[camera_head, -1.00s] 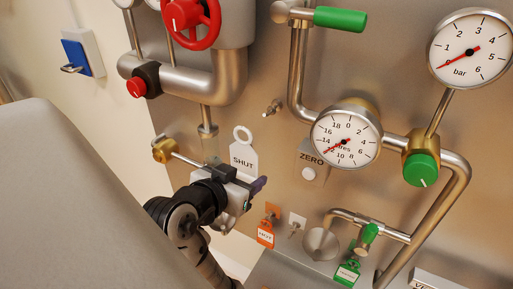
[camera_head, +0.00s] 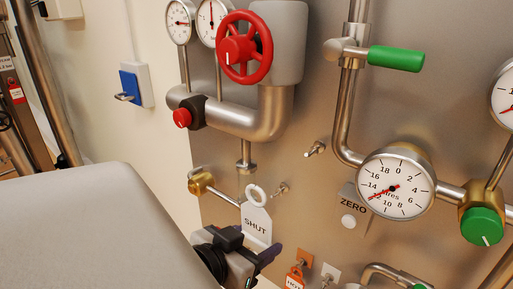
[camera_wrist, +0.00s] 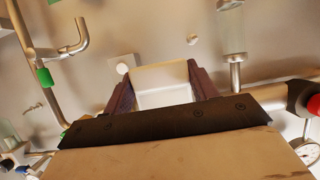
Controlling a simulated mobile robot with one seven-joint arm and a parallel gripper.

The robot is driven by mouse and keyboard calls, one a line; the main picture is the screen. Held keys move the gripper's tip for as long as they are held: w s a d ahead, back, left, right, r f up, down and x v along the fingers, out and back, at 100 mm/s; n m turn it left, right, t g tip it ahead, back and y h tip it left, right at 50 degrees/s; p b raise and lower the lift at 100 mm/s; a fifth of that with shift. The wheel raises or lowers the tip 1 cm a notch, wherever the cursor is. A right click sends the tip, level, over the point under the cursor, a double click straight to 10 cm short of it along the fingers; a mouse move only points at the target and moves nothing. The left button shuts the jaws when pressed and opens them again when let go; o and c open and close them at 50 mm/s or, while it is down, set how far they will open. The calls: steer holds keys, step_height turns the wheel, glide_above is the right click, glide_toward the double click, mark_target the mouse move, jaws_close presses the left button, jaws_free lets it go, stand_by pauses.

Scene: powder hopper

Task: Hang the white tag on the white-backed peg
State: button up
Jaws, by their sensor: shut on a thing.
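My gripper (camera_head: 250,256) is shut on the lower part of the white tag (camera_head: 257,222). The tag reads SHUT, stands roughly upright and has a white ring on top. In the wrist view its pale body (camera_wrist: 162,85) sits between my dark fingers. The white-backed peg (camera_head: 329,272) is on the metal panel at the lower edge of the head view, right of and below my gripper. The tag is apart from this peg.
An orange-backed peg (camera_head: 304,258) with an orange tag (camera_head: 294,279) is just left of the white-backed one. Bare metal pegs (camera_head: 315,150) stick out above. A brass-ended rod (camera_head: 202,183) is left of the tag. The ZERO gauge (camera_head: 396,184) and pipes are to the right.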

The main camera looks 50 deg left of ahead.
steer(key=shift+r, duration=0.2)
steer(key=shift+r+p, duration=0.35)
steer(key=shift+p, duration=0.25)
steer(key=shift+r, duration=0.15)
steer(key=shift+s, duration=0.1)
steer(key=shift+s+d+b, duration=0.25)
steer(key=shift+s+b, duration=0.45)
steer(key=shift+s, duration=0.5)
steer(key=shift+s+d+p, duration=0.15)
steer(key=shift+s+d, duration=0.05)
steer(key=shift+s, duration=0.6)
steer(key=shift+s+d+p, duration=0.1)
steer(key=shift+s+d, duration=0.15)
steer(key=shift+s, duration=0.55)
steer(key=shift+s+d+p, duration=0.15)
steer(key=shift+s+d, duration=0.05)
steer(key=shift+s, duration=0.6)
